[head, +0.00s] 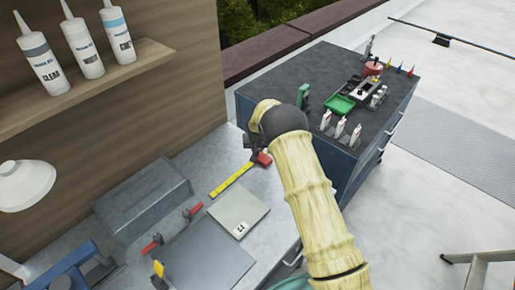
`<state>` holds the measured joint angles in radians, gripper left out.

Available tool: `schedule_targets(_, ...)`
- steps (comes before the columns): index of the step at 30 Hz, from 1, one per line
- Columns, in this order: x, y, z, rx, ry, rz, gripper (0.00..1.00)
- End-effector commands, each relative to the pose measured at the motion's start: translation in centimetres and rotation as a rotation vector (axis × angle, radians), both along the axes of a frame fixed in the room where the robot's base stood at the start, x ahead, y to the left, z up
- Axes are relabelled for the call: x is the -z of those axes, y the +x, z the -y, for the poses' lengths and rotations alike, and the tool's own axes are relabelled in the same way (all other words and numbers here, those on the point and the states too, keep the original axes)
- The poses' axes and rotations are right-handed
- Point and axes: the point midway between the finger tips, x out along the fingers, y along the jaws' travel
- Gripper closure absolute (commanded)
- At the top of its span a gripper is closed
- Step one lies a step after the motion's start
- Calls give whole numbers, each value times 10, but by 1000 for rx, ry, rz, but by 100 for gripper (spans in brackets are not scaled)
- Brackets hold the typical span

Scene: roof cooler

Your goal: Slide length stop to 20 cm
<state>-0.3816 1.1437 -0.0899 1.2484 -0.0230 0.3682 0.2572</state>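A yellow ruler-like strip (232,178) lies on the grey metal bench in the head view, running from lower left to upper right. A red block (264,159) sits at its upper right end and looks like the length stop. Scale marks are too small to read. My gripper (251,152) is a dark shape at the end of my pale-sleeved arm, right beside the red block and over the strip's end. My arm hides most of it, so I cannot tell whether its fingers are open or touch the block.
A dark-topped cabinet (290,82) with a green tray (339,104) and bottles stands behind right. A shelf (95,82) holds cartridges.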

Motion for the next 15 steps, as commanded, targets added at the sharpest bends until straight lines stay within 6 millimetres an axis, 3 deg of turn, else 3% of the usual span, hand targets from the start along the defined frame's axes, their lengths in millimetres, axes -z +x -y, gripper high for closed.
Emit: schedule_targets(15,0,-9,-7,0,0,-1,100)
